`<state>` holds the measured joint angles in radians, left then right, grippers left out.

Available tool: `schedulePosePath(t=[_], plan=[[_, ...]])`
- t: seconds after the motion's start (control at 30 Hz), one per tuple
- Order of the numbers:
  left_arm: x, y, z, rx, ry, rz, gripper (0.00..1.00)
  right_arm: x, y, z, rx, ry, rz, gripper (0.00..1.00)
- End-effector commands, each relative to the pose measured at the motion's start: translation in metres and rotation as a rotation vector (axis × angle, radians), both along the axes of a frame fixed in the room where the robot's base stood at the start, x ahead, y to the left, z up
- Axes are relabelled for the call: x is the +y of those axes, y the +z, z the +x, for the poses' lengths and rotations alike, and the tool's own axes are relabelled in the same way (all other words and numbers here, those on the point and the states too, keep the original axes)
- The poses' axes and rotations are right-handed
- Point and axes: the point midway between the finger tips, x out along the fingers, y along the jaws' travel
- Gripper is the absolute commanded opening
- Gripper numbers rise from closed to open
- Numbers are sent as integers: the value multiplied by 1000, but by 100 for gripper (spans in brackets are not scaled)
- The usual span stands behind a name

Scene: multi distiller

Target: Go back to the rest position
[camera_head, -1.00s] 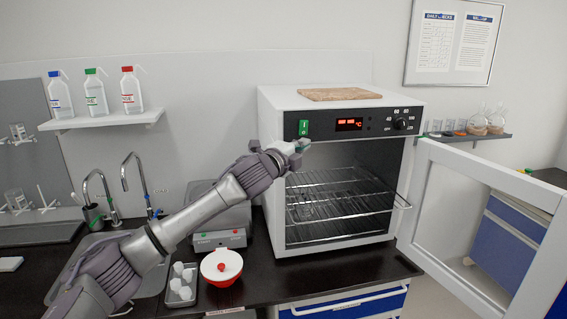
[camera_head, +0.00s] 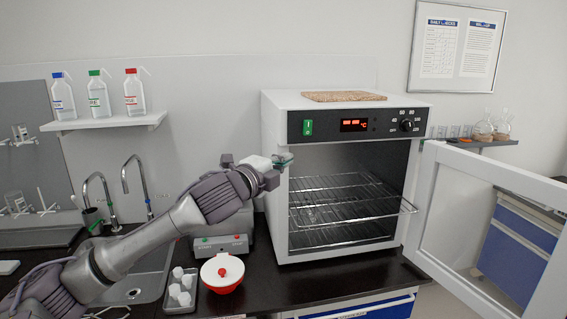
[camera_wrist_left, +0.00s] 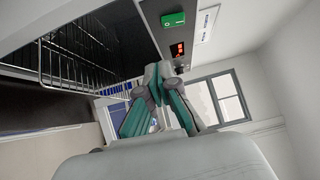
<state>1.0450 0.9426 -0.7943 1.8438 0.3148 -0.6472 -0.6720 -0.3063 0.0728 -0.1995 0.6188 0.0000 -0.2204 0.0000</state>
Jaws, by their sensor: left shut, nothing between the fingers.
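My left gripper (camera_head: 284,160) is in front of the upper left corner of the white oven (camera_head: 275,185), just below its green switch (camera_head: 308,127). The gripper is shut and empty, and it also shows in the left wrist view (camera_wrist_left: 158,78). In that view the green switch (camera_wrist_left: 173,19) lies beyond the fingertips, apart from them. The oven's red display (camera_head: 353,125) is lit. The oven door (camera_head: 436,215) stands wide open to the right, and wire racks (camera_head: 345,205) show inside. My right gripper is not in view.
A red and white lidded bowl (camera_head: 222,273) and a tray (camera_head: 193,306) with several white pieces sit on the dark counter, below my arm. A grey control box (camera_head: 221,244) stands behind them. Taps (camera_head: 146,188) rise behind the sink. Bottles (camera_head: 98,95) stand on a shelf.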

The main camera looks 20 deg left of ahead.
Motion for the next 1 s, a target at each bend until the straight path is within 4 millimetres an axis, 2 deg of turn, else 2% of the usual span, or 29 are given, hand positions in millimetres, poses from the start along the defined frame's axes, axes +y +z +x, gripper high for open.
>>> schedulePosePath(t=[0.27,0.37,0.47,0.57,0.6,0.67,0.7,0.83,1.0], plan=[[-1,-1,0,2,-1,-2,0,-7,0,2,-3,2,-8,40],[-10,-17,-1,32,-8,-22,0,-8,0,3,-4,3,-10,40],[-30,-56,-9,107,-20,-82,0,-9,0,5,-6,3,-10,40],[-58,-115,-27,230,-21,-187,0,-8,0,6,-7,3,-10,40],[-68,-140,-38,286,-14,-238,0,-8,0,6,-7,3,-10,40],[-82,-176,-58,373,4,-322,0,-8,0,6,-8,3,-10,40],[-89,-200,-72,432,25,-379,0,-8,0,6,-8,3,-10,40],[-103,-269,-127,624,125,-571,0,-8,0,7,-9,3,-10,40],[-101,-345,-214,859,342,-814,0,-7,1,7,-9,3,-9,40]])
